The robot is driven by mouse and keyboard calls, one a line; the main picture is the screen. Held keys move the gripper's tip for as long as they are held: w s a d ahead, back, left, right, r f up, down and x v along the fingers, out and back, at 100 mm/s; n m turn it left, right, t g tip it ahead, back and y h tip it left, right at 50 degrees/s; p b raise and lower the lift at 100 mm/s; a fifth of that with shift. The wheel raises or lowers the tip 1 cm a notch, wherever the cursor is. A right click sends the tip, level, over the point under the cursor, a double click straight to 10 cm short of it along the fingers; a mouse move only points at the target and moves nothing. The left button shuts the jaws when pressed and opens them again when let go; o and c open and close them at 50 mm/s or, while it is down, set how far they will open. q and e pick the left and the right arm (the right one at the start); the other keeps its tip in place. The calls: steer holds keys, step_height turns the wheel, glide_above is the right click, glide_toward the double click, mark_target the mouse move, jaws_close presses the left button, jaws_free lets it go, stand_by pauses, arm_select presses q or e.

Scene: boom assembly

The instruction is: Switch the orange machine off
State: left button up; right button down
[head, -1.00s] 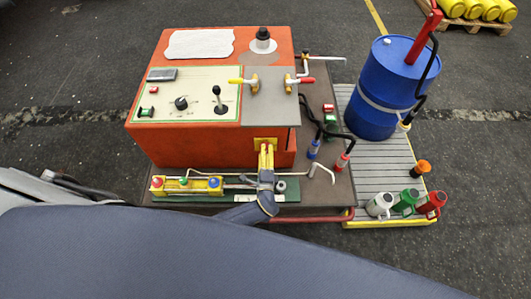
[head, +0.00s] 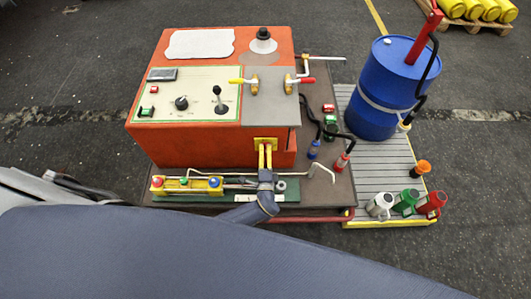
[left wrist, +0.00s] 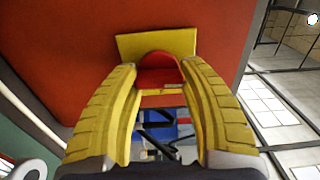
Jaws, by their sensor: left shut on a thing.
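The orange machine (head: 190,148) stands in the middle of the head view, with a cream control panel (head: 150,107) on top. On its front face is a yellow plate (head: 257,140), also seen in the left wrist view (left wrist: 127,46). A red switch knob (left wrist: 158,72) sits on that plate. My left gripper (head: 265,147) is at the plate, its yellow fingers on either side of the knob in the left wrist view (left wrist: 158,78), shut on it. The fingers hide the knob in the head view. My right gripper is not in view.
A green board with a yellow button box (head: 206,187) lies below the machine's front. Cable plugs (head: 313,150) lie to the right on the dark table. A blue drum (head: 383,95) and several small bottles stand on a grey slatted platform (head: 375,165) at right.

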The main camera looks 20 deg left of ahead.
arm_select(q)
steer(key=o, duration=0.9)
steer(key=shift+a+f, duration=0.2)
steer(key=shift+a, duration=0.3)
steer(key=o, duration=0.4)
steer(key=shift+d+r, duration=0.1)
steer(key=shift+d, duration=0.15)
steer(key=shift+d, duration=0.1)
steer(key=v, duration=1.2)
